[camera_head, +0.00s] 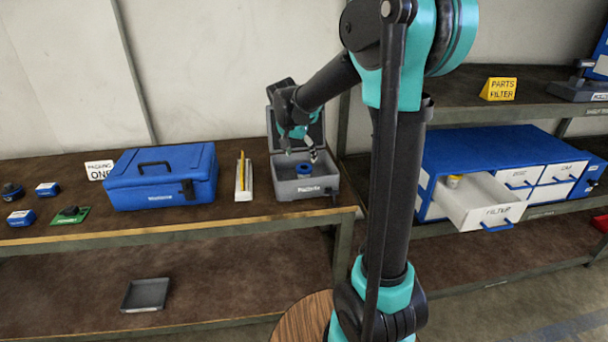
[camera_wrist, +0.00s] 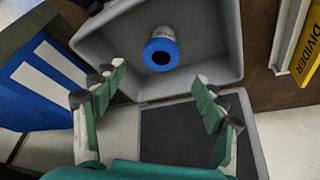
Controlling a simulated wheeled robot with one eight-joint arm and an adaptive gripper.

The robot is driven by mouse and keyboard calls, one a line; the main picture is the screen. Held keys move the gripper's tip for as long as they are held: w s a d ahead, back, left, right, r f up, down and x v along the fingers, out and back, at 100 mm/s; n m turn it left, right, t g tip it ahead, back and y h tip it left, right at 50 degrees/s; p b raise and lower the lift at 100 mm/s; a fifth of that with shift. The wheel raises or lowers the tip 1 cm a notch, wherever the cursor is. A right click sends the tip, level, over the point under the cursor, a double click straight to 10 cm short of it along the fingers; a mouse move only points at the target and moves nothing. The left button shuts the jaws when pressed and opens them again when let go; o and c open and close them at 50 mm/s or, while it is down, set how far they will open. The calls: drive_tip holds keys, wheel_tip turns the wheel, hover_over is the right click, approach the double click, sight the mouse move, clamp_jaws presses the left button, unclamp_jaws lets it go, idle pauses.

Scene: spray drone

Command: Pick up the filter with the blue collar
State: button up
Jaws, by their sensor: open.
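The filter with the blue collar (camera_wrist: 161,52) stands inside the grey open case (camera_wrist: 215,75) in the wrist view, with its blue ring and dark centre facing the camera. In the head view the blue-collared filter (camera_head: 304,169) sits in the grey case (camera_head: 306,189) on the bench. My gripper (camera_wrist: 155,100) is open and empty, its fingers spread wide. The filter lies beyond the fingertips, between their lines, and nothing touches it. In the head view my gripper (camera_head: 300,140) is over the case, in front of its raised lid.
A closed blue toolbox (camera_head: 160,178) and a yellow divider (camera_head: 243,176) stand left of the case. Small parts (camera_head: 48,189) lie farther left. At right, an open drawer (camera_head: 480,200) holds a small yellow-and-white item (camera_head: 453,181). An empty tray (camera_head: 146,295) lies on the lower shelf.

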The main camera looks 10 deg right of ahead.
sight(304, 168)
drive_tip(key=x, duration=0.9)
drive_tip(key=shift+s+a+f, duration=0.1)
drive_tip(key=shift+s+a, duration=0.05)
drive_tip(key=shift+c, duration=0.5)
drive_tip(key=c, duration=1.2)
